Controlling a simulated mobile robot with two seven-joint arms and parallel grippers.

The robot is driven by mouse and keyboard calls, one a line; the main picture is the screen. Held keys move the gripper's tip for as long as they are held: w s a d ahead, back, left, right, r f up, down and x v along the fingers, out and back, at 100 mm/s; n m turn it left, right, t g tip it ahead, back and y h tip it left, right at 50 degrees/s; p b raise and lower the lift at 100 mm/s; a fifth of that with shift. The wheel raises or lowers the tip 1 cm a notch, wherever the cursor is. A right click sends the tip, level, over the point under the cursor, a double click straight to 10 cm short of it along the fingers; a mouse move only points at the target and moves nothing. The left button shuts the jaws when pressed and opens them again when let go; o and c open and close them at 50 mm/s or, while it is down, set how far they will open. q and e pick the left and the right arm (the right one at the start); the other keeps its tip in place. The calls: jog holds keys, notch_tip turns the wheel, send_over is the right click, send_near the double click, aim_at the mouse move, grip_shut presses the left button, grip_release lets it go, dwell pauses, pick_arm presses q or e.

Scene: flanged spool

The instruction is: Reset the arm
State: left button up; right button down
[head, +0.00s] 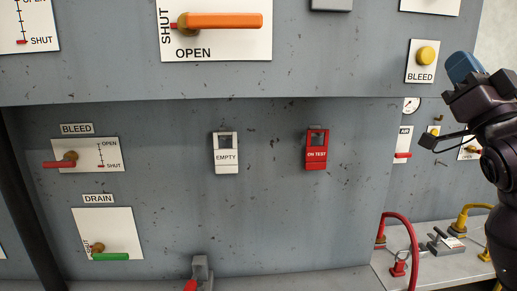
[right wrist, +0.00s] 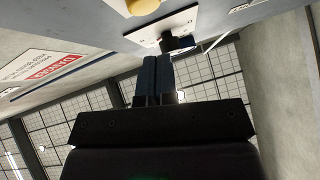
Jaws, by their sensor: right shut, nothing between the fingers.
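My right gripper (head: 462,66) is at the right side of the head view, raised in front of the grey panel, just right of the yellow BLEED button (head: 427,56). In the right wrist view its two blue fingers (right wrist: 157,62) lie side by side with no gap and nothing between them. It holds nothing. A yellow knob (right wrist: 143,5) on a white plate shows at the top of that view, apart from the fingers. My left gripper is in neither view.
The grey panel carries an orange handle (head: 225,20), a red BLEED lever (head: 59,165), a green DRAIN lever (head: 110,257), and EMPTY (head: 226,157) and ON TEST (head: 316,153) tags. A red hose (head: 413,245) stands on the lower right shelf.

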jog(key=w+a+f+n+g+h+b, duration=0.15)
jog(key=f+g, duration=0.25)
jog(key=f, duration=1.5)
jog(key=w+f+n+g+h, duration=0.2)
jog(key=w+f+g, duration=0.1)
jog(key=f, duration=1.5)
jog(key=s+a+f+g, duration=0.1)
jog(key=s+f, duration=0.2)
jog(key=f, duration=0.3)
jog(key=s+f+m+g+h, duration=0.1)
jog(key=s+f+g, duration=0.15)
jog(key=f, duration=0.45)
jog(key=s+a+f, duration=0.1)
jog(key=s+f, duration=0.2)
jog(key=f, duration=0.3)
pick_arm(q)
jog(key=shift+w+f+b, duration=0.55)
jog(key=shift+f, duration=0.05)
pick_arm(e)
jog(key=s+a+f+m+g, duration=0.1)
jog(key=s+f+g, duration=0.3)
jog(key=s+f, duration=0.9)
jog(key=s+m+h, duration=0.1)
jog(key=s, duration=0.2)
jog(key=shift+a+f, duration=0.25)
jog(key=shift+f, duration=0.15)
